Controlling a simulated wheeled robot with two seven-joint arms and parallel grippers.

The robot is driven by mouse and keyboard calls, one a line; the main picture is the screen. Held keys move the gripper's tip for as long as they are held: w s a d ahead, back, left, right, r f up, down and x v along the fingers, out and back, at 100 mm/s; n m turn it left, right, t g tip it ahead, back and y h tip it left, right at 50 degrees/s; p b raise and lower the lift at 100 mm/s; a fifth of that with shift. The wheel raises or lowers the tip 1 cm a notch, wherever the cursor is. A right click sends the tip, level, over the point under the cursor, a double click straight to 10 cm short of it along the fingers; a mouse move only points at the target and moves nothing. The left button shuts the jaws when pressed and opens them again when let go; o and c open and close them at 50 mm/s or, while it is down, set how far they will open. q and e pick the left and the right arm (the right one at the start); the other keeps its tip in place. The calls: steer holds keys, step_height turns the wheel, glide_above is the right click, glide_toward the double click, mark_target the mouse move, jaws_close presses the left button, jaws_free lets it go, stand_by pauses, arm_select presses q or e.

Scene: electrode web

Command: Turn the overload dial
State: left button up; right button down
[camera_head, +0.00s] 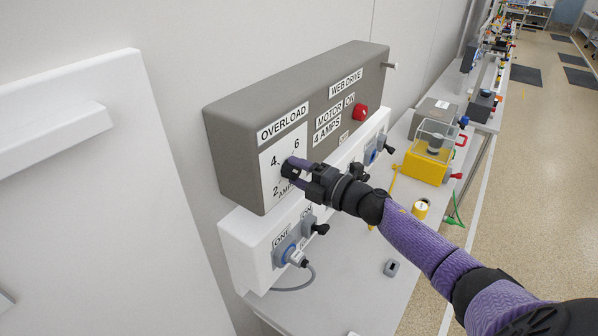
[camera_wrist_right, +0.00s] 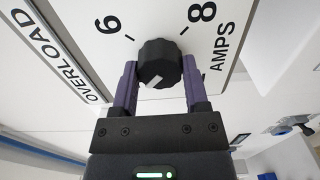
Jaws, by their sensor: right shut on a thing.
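The overload dial (camera_wrist_right: 160,64) is a black ribbed knob with a pale pointer mark, on a white scale plate. In the right wrist view the numbers 6 and 8 and the word AMPS show around it, and the pale mark is on its lower side in the picture. My right gripper (camera_wrist_right: 160,84) is shut on the dial, with a purple finger on each side. In the head view my right gripper (camera_head: 294,170) is at the OVERLOAD plate (camera_head: 276,160) on the grey box, covering most of the dial. My left gripper is not in view.
The grey WEB DRIVE box (camera_head: 236,150) carries a red button (camera_head: 359,112) to the right. Below it a white panel (camera_head: 240,247) holds sockets and black knobs. A yellow guarded unit (camera_head: 425,168) stands farther along the bench. A white board (camera_head: 90,200) stands at left.

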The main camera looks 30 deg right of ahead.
steer(key=shift+c, duration=0.4)
jaws_free()
steer(key=b+v, duration=0.1)
steer(key=v, duration=0.9)
